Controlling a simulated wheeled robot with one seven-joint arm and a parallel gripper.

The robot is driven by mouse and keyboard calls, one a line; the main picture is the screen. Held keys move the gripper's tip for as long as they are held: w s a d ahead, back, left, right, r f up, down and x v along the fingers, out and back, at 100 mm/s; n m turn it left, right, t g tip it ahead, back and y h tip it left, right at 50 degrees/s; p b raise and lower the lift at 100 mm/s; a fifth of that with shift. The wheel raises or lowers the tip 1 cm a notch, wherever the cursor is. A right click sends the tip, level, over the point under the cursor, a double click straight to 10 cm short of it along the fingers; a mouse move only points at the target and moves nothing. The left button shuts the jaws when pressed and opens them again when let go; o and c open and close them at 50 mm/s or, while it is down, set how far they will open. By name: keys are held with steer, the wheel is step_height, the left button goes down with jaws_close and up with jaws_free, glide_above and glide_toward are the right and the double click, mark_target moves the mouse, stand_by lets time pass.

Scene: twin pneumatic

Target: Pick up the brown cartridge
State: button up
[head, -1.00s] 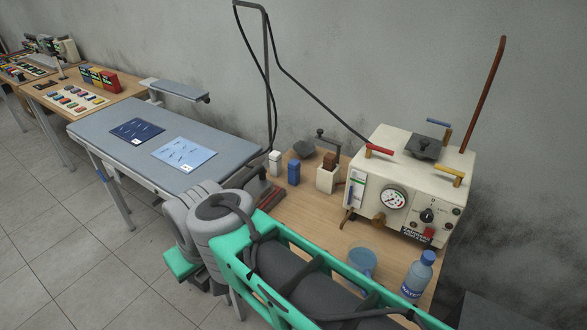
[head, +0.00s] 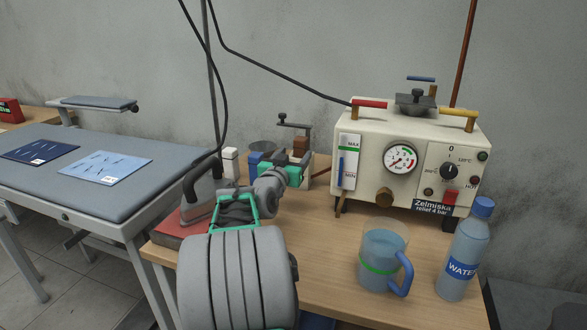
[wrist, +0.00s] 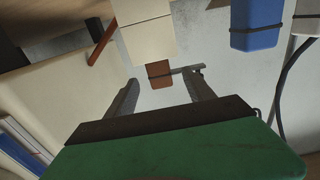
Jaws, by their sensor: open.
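The brown cartridge (head: 301,145) stands upright in a pale holder on the wooden table, left of the steam machine. In the wrist view it shows as a brown block (wrist: 160,74) sticking out of the cream holder (wrist: 147,40), in the gap between my fingertips. My gripper (wrist: 162,79) is open, with one finger on each side of the cartridge in that picture. I cannot tell whether the cartridge is fully between the fingers or just beyond them. In the head view my gripper (head: 294,174) is close to the holder and partly hides it.
A blue cartridge (head: 254,160) and a white one (head: 230,163) stand left of the holder. The cream steam machine (head: 412,165) is to the right. A water jug (head: 383,262) and water bottle (head: 464,255) stand at the front right.

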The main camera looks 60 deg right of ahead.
mark_target(299, 149)
steer(key=d, duration=0.6)
steer(key=shift+w+d, duration=0.3)
steer(key=shift+w, duration=0.1)
steer(key=shift+r, duration=0.1)
steer(key=shift+c, duration=0.3)
steer(key=shift+a, duration=0.1)
jaws_close()
